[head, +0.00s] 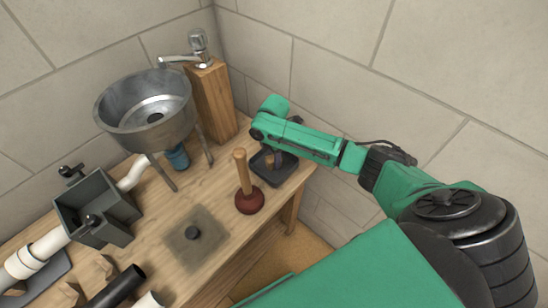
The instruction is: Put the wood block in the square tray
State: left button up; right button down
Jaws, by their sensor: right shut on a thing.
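The square tray (273,181) is dark grey and stands near the right end of the wooden bench. My right gripper (274,160) points down over the tray from its arm, which comes in from the right. It is shut on the wood block (269,161), a small brown piece that shows partly between the fingers. The block is within the tray's outline in the head view; I cannot tell whether it touches the tray floor. The arm hides the tray's back part. My left gripper is not in view.
A plunger (249,196) stands upright just left of the tray. A metal basin (145,120) on legs and a wooden post (209,98) with a faucet stand behind. A square plate (208,252) lies in front. A vise-like box (97,208) and pipes are at left.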

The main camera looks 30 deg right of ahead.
jog(key=shift+f, duration=0.15)
jog(key=shift+c, duration=2.2)
grip_release()
notch_tip(320, 180, up, 12)
jog(key=shift+r+b, duration=0.2)
jog(key=shift+b, duration=0.1)
